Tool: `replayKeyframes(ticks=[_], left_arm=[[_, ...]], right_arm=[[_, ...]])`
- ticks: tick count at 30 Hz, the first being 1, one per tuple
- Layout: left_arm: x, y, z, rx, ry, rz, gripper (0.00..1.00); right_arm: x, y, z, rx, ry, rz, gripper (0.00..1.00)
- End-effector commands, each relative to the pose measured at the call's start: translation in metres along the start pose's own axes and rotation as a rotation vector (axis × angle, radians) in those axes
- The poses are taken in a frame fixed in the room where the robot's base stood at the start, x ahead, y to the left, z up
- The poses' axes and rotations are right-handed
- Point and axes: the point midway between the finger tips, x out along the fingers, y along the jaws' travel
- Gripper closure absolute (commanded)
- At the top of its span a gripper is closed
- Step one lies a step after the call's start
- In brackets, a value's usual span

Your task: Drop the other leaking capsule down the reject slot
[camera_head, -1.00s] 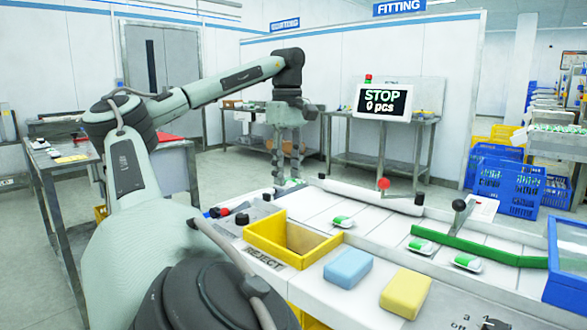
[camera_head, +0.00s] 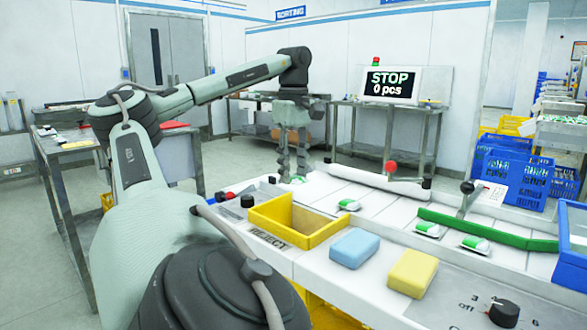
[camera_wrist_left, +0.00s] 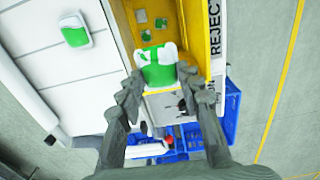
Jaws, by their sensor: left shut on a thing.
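My left gripper (camera_head: 292,172) is shut on a green and white capsule (camera_wrist_left: 160,68), held between the two fingers in the left wrist view. In the head view the gripper hangs fingers down behind the yellow-framed reject slot (camera_head: 338,238). In the wrist view the slot's yellow wall (camera_wrist_left: 200,25), marked REJECT, lies just beyond the held capsule, with green and white pieces visible inside. The capsule's height over the slot cannot be told. I cannot see any leak on the capsule. My right gripper is not in view.
Several capsules rest on the white lanes, one (camera_head: 349,204) beside the slot and others (camera_head: 475,244) near the green bar (camera_head: 486,230). Blue (camera_head: 354,248) and yellow (camera_head: 412,273) blocks lie in front. The screen (camera_head: 390,85) reads STOP, 0 pcs.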

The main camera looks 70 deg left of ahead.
Motion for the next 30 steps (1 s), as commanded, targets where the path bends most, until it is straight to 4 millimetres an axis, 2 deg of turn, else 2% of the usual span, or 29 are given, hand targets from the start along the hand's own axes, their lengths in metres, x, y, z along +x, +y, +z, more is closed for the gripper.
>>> replayKeyframes(ticks=[1,7,17,20,30], left_arm=[[0.0,0.0,0.0,0.0,0.0,0.0,0.64],[0.0,0.0,0.0,0.0,0.0,0.0,0.41],[-0.003,0.0,0.0,0.0,0.0,0.0,0.41],[-0.012,0.001,0.0,0.0,0.001,0.0,0.41],[-0.077,-0.001,-0.002,-0.005,0.004,-0.004,0.41]], right_arm=[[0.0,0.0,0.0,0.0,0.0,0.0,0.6],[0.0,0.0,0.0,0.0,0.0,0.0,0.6],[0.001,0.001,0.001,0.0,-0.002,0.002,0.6],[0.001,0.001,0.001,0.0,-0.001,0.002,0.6],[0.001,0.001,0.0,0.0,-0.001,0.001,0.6]])
